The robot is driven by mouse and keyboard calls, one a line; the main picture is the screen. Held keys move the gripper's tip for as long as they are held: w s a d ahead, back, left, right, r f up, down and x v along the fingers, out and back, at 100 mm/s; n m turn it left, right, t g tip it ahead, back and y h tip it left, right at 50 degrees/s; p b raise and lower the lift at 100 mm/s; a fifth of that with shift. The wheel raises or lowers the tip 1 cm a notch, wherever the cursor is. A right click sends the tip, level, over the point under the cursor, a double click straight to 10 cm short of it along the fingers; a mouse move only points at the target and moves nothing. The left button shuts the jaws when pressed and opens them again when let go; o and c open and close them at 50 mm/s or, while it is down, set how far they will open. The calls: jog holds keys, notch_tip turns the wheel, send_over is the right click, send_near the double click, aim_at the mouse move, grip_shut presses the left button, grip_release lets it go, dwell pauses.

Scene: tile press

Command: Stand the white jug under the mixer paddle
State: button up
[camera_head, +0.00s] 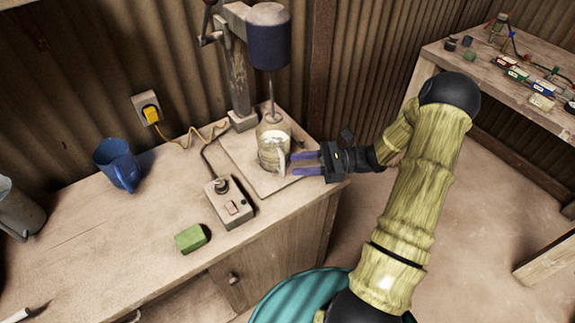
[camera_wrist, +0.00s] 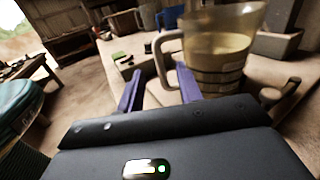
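A pale, see-through jug (camera_head: 271,150) with whitish contents stands upright on the mixer's base board (camera_head: 239,146). The mixer's blue motor head (camera_head: 268,44) is above it, and the thin shaft (camera_head: 270,92) comes down to the jug's mouth. The paddle end cannot be made out. My gripper (camera_head: 294,164) is just right of the jug, its two purple fingers apart and pointing at the handle side. In the wrist view the jug (camera_wrist: 222,60) is ahead, its handle beyond and between the open fingertips (camera_wrist: 159,72). No grip on it shows.
A control box (camera_head: 229,201) with a knob and cable sits in front of the base board. A green block (camera_head: 191,238), a blue mug (camera_head: 118,164) and a grey jug (camera_head: 18,210) are on the bench to the left. A second table (camera_head: 465,57) stands at right.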

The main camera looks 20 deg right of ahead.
jog(key=d, duration=0.4)
jog(key=s+d, duration=0.1)
jog(key=d, duration=0.3)
jog(key=s+d+b, duration=0.1)
jog(key=d, duration=0.3)
jog(key=shift+s+d, duration=0.15)
jog(key=a+n+g+h, duration=0.1)
jog(key=a, duration=0.1)
jog(key=s+a+r+n+g+h+p, duration=0.1)
jog(key=a, duration=0.1)
jog(key=a+n+g+h, duration=0.1)
jog(key=a, duration=0.1)
jog(key=shift+s+a+r+p, duration=0.15)
jog(key=shift+r+p, duration=0.1)
jog(key=shift+p, duration=0.1)
jog(key=s+a+r+n+t+h+p, duration=0.2)
jog(key=s+a+r+n+h+p, duration=0.4)
jog(key=n+h, duration=0.8)
jog(key=s+a+r+n, duration=0.2)
jog(key=a+r, duration=0.2)
jog(key=r, duration=0.1)
jog(key=shift+s+n+h+p, duration=0.35)
jog(key=shift+n+h+p, duration=0.05)
